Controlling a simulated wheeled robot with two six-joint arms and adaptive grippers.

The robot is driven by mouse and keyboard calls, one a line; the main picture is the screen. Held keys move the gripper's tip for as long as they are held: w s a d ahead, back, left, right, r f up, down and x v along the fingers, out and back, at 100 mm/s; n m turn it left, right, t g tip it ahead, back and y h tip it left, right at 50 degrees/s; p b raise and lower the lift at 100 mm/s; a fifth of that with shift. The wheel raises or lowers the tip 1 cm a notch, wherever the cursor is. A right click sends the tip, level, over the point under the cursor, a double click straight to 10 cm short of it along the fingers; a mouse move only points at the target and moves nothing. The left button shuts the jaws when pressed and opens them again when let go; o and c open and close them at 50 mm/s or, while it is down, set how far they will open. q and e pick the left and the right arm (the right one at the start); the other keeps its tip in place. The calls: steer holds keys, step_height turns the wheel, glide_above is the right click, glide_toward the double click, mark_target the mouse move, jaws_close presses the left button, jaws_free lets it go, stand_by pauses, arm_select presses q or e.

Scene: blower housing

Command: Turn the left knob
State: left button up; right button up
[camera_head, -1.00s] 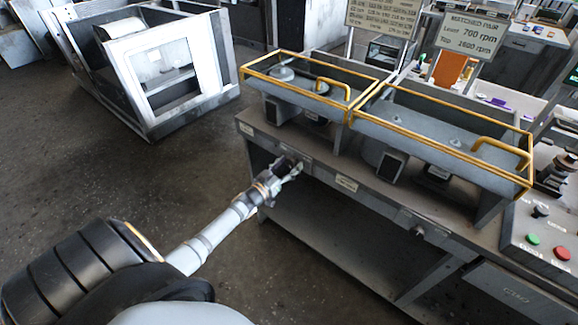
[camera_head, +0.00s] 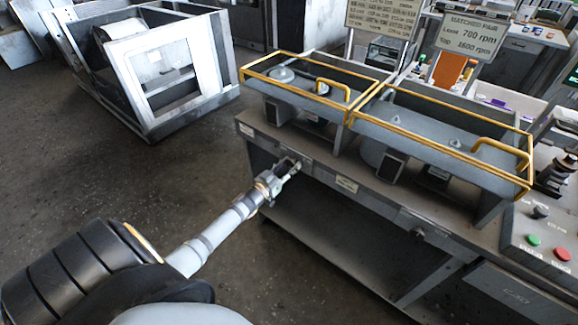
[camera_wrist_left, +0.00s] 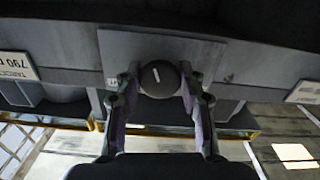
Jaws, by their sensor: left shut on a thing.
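The left knob (camera_wrist_left: 160,79) is a dark round knob with a short white mark, on a grey plate on the front of the bench. In the left wrist view it sits between the two fingers of my left gripper (camera_wrist_left: 158,92), which is shut on it. My right gripper is not in view.
The grey bench (camera_head: 390,200) carries two guards with yellow frames (camera_head: 348,100). Another knob (camera_head: 419,232) is on its front, further right. A panel with green and red buttons (camera_head: 533,240) stands at the right.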

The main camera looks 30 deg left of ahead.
arm_select(q)
steer(key=m, duration=0.5)
steer(key=shift+m, duration=0.3)
steer(key=m, duration=0.5)
steer(key=shift+a+m, duration=0.1)
steer(key=shift+m, duration=0.2)
steer(key=shift+b, duration=0.3)
steer(key=o, duration=1.2)
steer(key=s, duration=0.8)
steer(key=s+a, duration=0.1)
steer(key=s, duration=0.3)
